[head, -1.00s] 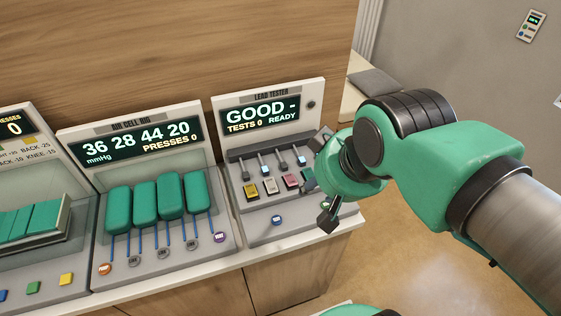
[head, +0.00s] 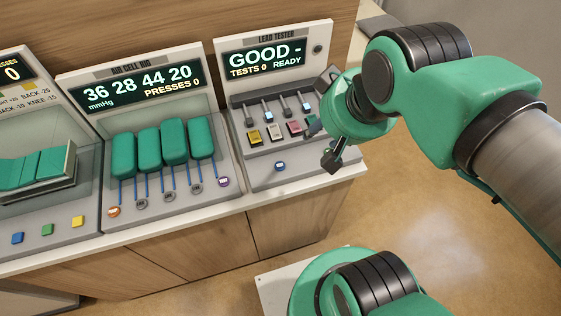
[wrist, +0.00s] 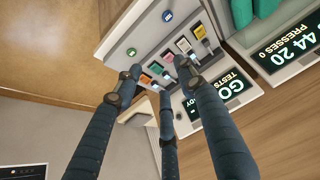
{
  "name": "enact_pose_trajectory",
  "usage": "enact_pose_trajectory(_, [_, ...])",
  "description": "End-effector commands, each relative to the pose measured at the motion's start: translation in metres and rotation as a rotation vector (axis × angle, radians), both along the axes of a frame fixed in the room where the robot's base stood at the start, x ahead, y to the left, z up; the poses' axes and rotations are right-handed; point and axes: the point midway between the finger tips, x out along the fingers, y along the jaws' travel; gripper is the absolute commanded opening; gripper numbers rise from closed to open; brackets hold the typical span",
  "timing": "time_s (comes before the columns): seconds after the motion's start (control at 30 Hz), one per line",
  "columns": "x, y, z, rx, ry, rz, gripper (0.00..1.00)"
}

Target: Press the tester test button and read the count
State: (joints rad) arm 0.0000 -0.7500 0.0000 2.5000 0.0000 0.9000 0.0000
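The lead tester (head: 300,165) stands at the right end of the counter. Its display (head: 265,60) reads GOOD -, TESTS 0, READY. A blue button (head: 280,167) sits on its front ledge; it also shows in the wrist view (wrist: 167,15), with a green button (wrist: 131,52) beyond it. Several coloured lead blocks (head: 254,137) lie behind the buttons. My gripper (head: 328,122) hangs over the tester's right side, to the right of the blue button and apart from it. In the wrist view its dark fingers (wrist: 158,88) are spread, with nothing between them.
The air cell rig (head: 190,190), showing 36 28 44 20 and PRESSES 0, stands left of the tester. Another panel (head: 30,215) with blue, green and yellow buttons is further left. A wooden wall rises behind. Floor (head: 390,215) is open in front and right.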

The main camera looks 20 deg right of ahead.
Motion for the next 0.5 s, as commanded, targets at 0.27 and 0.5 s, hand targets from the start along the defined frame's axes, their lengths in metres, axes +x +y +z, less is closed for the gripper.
enact_pose_trajectory(0.27, [0.0, 0.0, 0.0, 0.0, 0.0, 0.0, 0.4])
enact_pose_trajectory(0.5, [0.0, 0.0, 0.0, 0.0, 0.0, 0.0, 0.08])
